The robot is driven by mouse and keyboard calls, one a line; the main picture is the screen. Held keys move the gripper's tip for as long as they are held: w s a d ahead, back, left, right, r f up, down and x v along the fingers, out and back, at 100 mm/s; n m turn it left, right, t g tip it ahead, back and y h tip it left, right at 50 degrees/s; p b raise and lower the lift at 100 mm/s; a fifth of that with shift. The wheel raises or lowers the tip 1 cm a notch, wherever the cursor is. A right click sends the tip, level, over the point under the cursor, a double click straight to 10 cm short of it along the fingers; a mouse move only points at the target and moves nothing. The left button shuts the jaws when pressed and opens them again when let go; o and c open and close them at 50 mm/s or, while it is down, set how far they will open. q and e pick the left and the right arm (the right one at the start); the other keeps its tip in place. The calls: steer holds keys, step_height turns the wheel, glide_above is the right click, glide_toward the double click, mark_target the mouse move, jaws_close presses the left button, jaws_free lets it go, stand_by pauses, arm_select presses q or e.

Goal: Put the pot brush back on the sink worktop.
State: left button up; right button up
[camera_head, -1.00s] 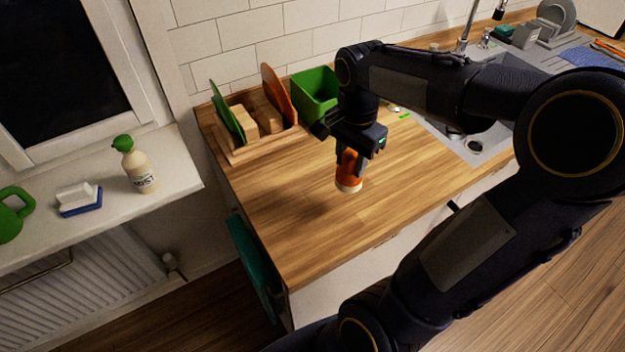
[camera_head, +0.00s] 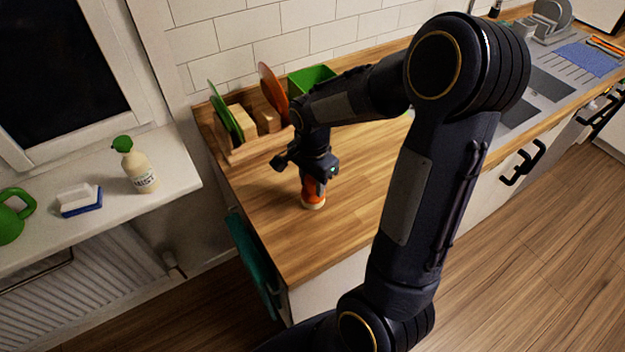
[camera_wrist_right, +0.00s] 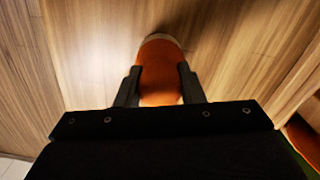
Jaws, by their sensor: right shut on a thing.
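The pot brush (camera_head: 313,196) has an orange body with a pale lower rim. My right gripper (camera_head: 310,180) is shut on it and holds it upright over the wooden sink worktop (camera_head: 350,187). The brush's lower end is at or just above the wood; I cannot tell whether it touches. In the right wrist view, the orange brush (camera_wrist_right: 160,80) sits between the two dark fingers (camera_wrist_right: 160,88), with wood around it. My left gripper is not in view.
A wooden rack (camera_head: 238,152) with green and orange boards stands behind and left of the brush. A green bin (camera_head: 312,78) is at the wall. The worktop's front left is clear. A teal towel (camera_head: 250,262) hangs at its left end.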

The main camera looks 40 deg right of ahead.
steer(key=shift+f, duration=0.15)
steer(key=o, duration=0.9)
step_height(320, 180, up, 11)
steer(key=shift+r, duration=0.15)
steer(key=s+a+n+t+y, duration=0.1)
steer(key=s+a+n+t, duration=0.1)
steer(key=s+n, duration=0.3)
steer(key=s+a+n+t+y, duration=0.1)
steer(key=s+a+n, duration=0.3)
steer(key=s+a, duration=0.1)
steer(key=s+a+n+t+y, duration=0.1)
steer(key=s+a+n+t, duration=0.1)
steer(key=s+a+n, duration=0.2)
steer(key=shift+s+a+n+t+y, duration=0.3)
steer(key=shift+s+n+y, duration=0.1)
steer(key=shift+n, duration=0.4)
